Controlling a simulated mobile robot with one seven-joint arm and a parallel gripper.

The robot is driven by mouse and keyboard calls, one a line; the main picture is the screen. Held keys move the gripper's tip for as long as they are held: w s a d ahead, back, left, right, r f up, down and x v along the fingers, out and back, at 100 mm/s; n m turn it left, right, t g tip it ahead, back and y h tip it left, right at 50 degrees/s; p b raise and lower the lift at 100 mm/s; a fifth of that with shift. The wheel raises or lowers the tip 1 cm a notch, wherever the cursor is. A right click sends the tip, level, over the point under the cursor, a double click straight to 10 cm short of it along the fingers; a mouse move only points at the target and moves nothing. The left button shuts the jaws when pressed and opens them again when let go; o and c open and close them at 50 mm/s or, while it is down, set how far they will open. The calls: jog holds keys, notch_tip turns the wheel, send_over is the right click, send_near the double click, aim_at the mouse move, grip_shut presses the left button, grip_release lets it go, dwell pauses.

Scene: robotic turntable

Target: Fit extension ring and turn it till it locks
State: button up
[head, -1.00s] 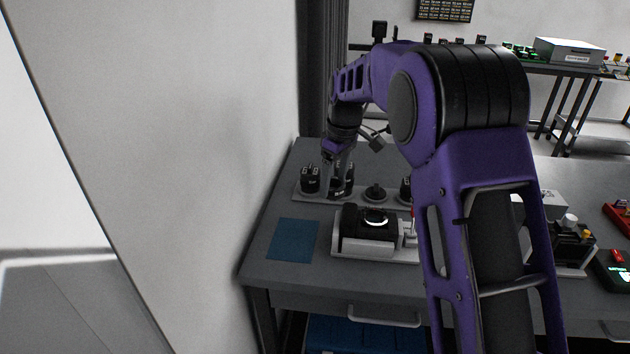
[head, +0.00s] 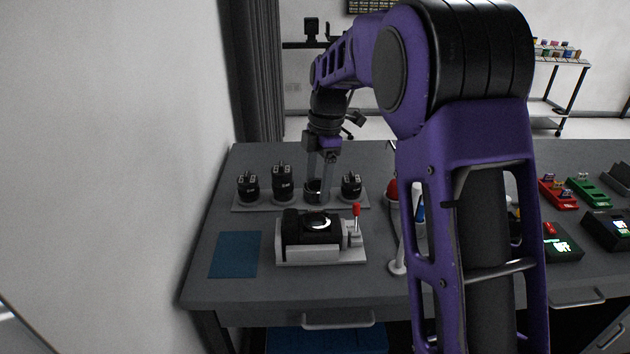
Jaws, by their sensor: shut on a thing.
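My gripper (head: 319,186) points down over the grey tray (head: 240,208) at the back of the desk. It is shut on a low dark ring-shaped piece, the extension ring (head: 312,194), at the tray's third spot from the left. The fingers partly cover the ring, and I cannot tell whether it touches the tray. In front, a black camera body (head: 296,232) sits in a light grey holder (head: 290,257), with its bright round mount (head: 319,222) facing up. A red-tipped lever (head: 356,210) stands at the holder's right.
Dark cylinders (head: 248,187) (head: 283,184) stand left of my gripper on the tray, and another (head: 351,187) stands right. A blue mat (head: 235,254) lies left of the holder. A white stand (head: 398,266) is to its right. My arm hides part of the desk.

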jog(key=shift+f+b, duration=1.55)
jog(key=shift+f, duration=1.4)
jog(key=shift+f, duration=0.85)
dwell(1.8)
jog(key=shift+m, duration=1.6)
jog(key=shift+m+t, duration=0.3)
jog(key=shift+m, duration=0.1)
jog(key=shift+s+m+p, duration=0.1)
jog(key=shift+m+p, duration=0.2)
jog(key=shift+m, duration=0.9)
